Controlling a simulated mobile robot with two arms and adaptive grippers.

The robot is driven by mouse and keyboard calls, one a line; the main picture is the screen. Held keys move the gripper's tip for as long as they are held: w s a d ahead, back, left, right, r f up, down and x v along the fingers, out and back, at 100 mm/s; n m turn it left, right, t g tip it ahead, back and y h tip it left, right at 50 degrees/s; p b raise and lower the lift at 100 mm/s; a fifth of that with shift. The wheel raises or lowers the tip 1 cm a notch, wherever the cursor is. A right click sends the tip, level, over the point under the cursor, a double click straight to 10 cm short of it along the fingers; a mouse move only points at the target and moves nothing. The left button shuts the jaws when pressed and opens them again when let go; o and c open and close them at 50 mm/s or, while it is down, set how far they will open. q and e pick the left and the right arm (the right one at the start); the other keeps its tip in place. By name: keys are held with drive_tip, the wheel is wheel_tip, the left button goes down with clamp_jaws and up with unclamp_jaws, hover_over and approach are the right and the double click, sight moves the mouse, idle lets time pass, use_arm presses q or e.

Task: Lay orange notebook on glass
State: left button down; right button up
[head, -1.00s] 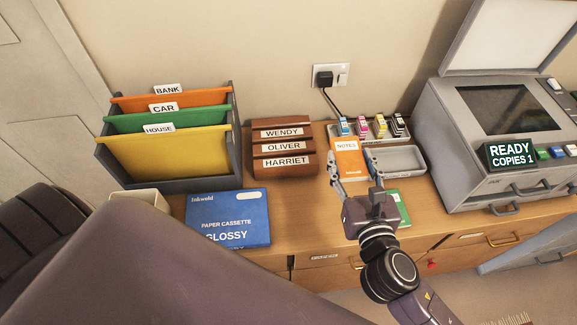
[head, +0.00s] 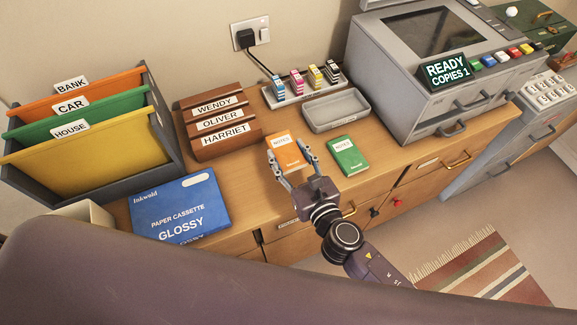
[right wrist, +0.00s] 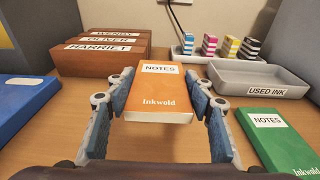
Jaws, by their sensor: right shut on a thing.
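The orange notebook (head: 285,150), labelled NOTES, is between the fingers of my right gripper (head: 287,158). In the right wrist view, the orange notebook (right wrist: 158,90) lies face up, with blue finger pads along both long sides. The right gripper (right wrist: 160,108) is shut on it. I cannot tell whether the notebook touches the desk. The dark glass (head: 418,32) is on top of the grey copier at the upper right. The glass looks bare, and the raised lid is mostly cut off by the top edge. My left gripper is not in view.
A green notebook (head: 348,156) lies to the right of the orange one. Behind are a grey USED INK tray (head: 336,125) and several ink cartridges in a holder. The brown named sorter (head: 213,150) and blue paper box (head: 180,208) are left. The copier's READY display (head: 446,71) fronts the glass.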

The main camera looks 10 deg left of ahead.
drive_tip(key=shift+f+b, duration=1.35)
drive_tip(key=shift+f, duration=0.8)
drive_tip(key=shift+f, duration=0.15)
drive_tip(key=o, duration=1.2)
